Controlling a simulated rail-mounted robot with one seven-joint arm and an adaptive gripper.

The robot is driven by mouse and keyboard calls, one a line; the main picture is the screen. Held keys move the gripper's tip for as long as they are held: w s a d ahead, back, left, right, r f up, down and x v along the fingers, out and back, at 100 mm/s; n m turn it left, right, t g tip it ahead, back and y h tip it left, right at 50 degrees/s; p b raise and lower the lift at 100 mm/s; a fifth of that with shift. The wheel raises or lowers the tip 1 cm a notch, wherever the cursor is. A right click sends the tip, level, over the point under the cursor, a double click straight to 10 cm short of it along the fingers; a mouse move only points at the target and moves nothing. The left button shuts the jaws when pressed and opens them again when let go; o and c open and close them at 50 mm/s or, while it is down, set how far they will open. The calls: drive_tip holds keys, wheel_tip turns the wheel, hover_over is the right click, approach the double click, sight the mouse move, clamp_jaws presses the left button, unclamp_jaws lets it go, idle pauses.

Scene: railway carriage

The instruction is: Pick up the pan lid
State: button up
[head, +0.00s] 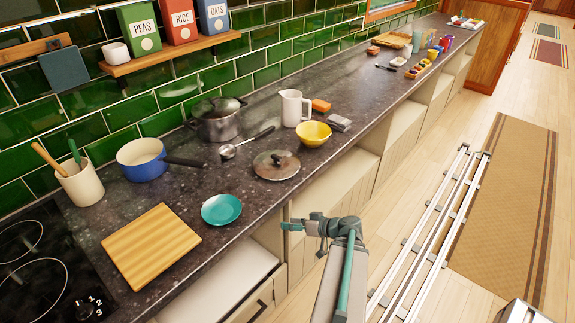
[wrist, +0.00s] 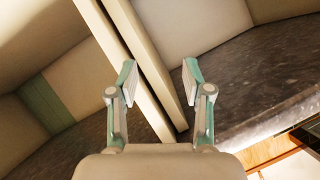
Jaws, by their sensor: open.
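The pan lid (head: 266,171) is round and metallic with a dark knob. It lies flat on the dark countertop near its front edge, in the head view. My gripper (head: 290,226) is in front of the counter edge, below and slightly right of the lid in the picture, and apart from it. In the wrist view my gripper (wrist: 158,79) is open, with nothing between its two fingers. The lid does not show in the wrist view. A lidded steel pot (head: 218,128) stands behind, by the tiled wall.
A yellow bowl (head: 313,134), a ladle (head: 228,151) and a teal plate (head: 221,210) lie near the lid. A white jug (head: 292,108), a blue saucepan (head: 141,160) and a wooden board (head: 151,245) stand around.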

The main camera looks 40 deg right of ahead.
drive_tip(key=s+d+r+t+h, duration=0.3)
drive_tip(key=d+r, duration=0.5)
drive_tip(key=d, duration=0.1)
drive_tip(key=n+t, duration=0.1)
drive_tip(key=n, duration=0.1)
approach(281, 161)
drive_tip(key=s+d+f, duration=0.2)
drive_tip(key=s+f, duration=0.1)
drive_tip(key=f, duration=0.1)
drive_tip(key=w+r, duration=0.1)
drive_tip(key=w+a+r+n, duration=0.1)
drive_tip(key=shift+a+r+t, duration=0.15)
drive_tip(key=shift+r+t, duration=0.2)
drive_tip(key=shift+t, duration=0.05)
drive_tip(key=shift+w+a+r+y+p, duration=0.15)
drive_tip(key=shift+w+r+y+p, duration=0.05)
drive_tip(key=shift+w+y+p, duration=0.1)
drive_tip(key=w+p, duration=0.1)
drive_tip(key=w, duration=0.3)
drive_tip(key=shift+w+a+p, duration=0.1)
drive_tip(key=shift+a+p, duration=0.15)
drive_tip(key=shift+p, duration=0.1)
drive_tip(key=shift+w+f, duration=0.15)
drive_tip(key=shift+w, duration=0.35)
drive_tip(key=w+p, duration=0.2)
drive_tip(key=w, duration=0.1)
drive_tip(key=w+p, duration=0.1)
drive_tip(key=shift+w+a+p, duration=0.35)
drive_tip(key=shift+a, duration=0.05)
drive_tip(key=shift+w, duration=0.25)
